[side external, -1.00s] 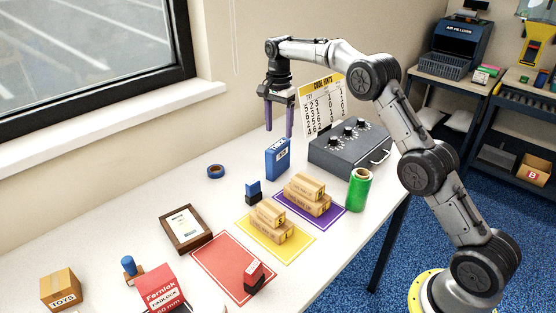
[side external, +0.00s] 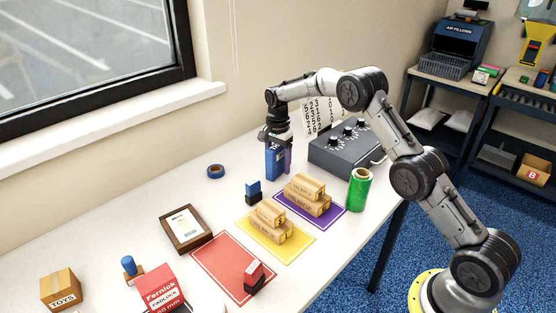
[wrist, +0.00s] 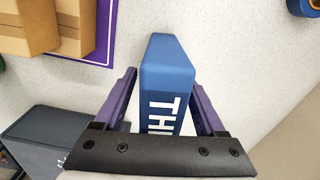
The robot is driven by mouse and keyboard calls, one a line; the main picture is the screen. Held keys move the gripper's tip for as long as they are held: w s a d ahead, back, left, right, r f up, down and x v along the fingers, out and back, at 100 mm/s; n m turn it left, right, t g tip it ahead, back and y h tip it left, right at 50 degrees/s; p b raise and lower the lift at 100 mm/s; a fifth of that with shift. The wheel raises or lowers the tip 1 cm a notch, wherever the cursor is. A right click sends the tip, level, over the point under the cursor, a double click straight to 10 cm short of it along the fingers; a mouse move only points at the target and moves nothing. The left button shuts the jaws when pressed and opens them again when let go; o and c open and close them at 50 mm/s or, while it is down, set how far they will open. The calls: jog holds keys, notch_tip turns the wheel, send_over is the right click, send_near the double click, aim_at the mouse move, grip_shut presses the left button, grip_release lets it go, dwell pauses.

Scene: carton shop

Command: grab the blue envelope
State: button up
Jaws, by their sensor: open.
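I see no flat blue envelope; the closest match is an upright blue box (side external: 272,168) with white lettering, standing on the table left of the grey dial case. It also shows in the wrist view (wrist: 168,75), where the letters "THI" are readable. My gripper (side external: 281,163) is lowered over this box. In the wrist view my gripper (wrist: 163,82) is open, with one purple finger on each side of the box. A narrow gap shows beside parts of the fingers; whether either touches the box I cannot tell.
The grey dial case (side external: 342,155) stands close on the right. A blue tape roll (side external: 216,171) lies to the left, and a small blue-and-black stamp (side external: 253,192) stands in front. Small cartons (side external: 307,197) sit on the purple mat (side external: 330,217), beside a green roll (side external: 359,190).

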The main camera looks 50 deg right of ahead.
jog(key=shift+f, duration=0.2)
grip_shut()
jog(key=shift+r, duration=0.1)
dwell(0.4)
